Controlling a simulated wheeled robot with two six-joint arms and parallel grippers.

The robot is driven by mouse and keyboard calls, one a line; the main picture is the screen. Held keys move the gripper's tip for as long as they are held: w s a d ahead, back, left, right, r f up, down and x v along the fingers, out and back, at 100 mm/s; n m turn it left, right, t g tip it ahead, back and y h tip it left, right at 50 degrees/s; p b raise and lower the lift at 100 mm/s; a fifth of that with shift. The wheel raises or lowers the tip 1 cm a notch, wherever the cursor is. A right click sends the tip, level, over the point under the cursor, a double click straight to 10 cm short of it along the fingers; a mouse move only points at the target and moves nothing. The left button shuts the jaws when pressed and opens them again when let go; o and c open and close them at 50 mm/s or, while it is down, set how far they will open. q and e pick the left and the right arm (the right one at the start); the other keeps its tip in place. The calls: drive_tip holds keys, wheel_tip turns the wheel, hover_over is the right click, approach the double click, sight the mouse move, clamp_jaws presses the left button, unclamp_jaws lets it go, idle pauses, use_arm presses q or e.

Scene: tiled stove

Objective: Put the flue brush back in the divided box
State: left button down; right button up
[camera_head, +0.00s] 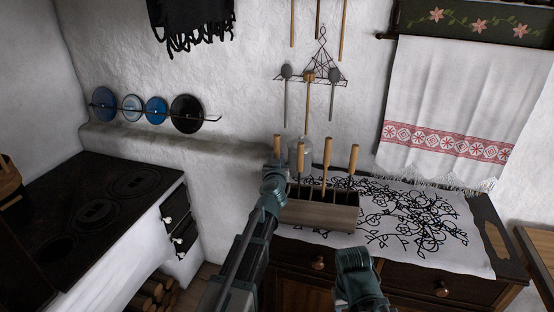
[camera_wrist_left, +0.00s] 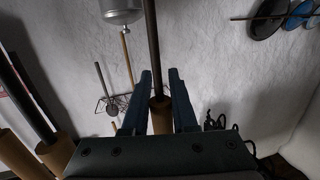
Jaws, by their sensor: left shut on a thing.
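The divided box (camera_head: 318,217) is a long wooden box on the cloth-covered cabinet. Several dark-shafted tools with wooden handles (camera_head: 327,165) stand in it. My left gripper (camera_head: 275,167) is at the box's left end, shut on a tool with a wooden handle (camera_head: 277,144), which sticks up above it. In the left wrist view, where the scene appears upside down, the fingers (camera_wrist_left: 160,95) flank that handle and its dark shaft (camera_wrist_left: 151,45). The tool's lower end is hidden, so I cannot tell whether it has bristles or is inside the box. My right gripper (camera_head: 358,280) is low, in front of the cabinet.
A patterned white cloth (camera_head: 420,225) covers the cabinet top. More tools (camera_head: 286,95) hang on the wall rack above. A black stove (camera_head: 95,210) is at left, a white towel (camera_head: 450,105) at upper right.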

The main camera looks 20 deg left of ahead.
use_arm(q)
drive_tip(key=c, duration=0.6)
unclamp_jaws()
drive_tip(key=p+v, duration=0.1)
drive_tip(key=v, duration=1.3)
drive_tip(key=d+m+h, duration=0.5)
drive_tip(key=d+h, duration=0.3)
drive_tip(key=d, duration=0.2)
drive_tip(key=s+d+f+m+g+h, duration=0.2)
drive_tip(key=s+d+f+g+h, duration=0.1)
drive_tip(key=d+f+g, duration=0.15)
drive_tip(key=s+a+f+g+y, duration=0.2)
drive_tip(key=s+f+g, duration=0.45)
drive_tip(key=f, duration=0.45)
drive_tip(key=s+a+f+n+g+y, duration=0.4)
drive_tip(key=s+a+f+g+y, duration=0.1)
drive_tip(key=s+a, duration=0.45)
drive_tip(key=s+d+m, duration=0.1)
drive_tip(key=s+d, duration=0.1)
drive_tip(key=d, duration=0.1)
drive_tip(key=s+d+m+y, duration=0.1)
drive_tip(key=s+d, duration=0.1)
drive_tip(key=d, duration=0.2)
drive_tip(key=s+d+m+g, duration=0.1)
drive_tip(key=s+d, duration=0.1)
drive_tip(key=d, duration=0.2)
drive_tip(key=shift+s+d+r+y, duration=0.15)
drive_tip(key=shift+s+y, duration=0.1)
drive_tip(key=shift+y, duration=0.05)
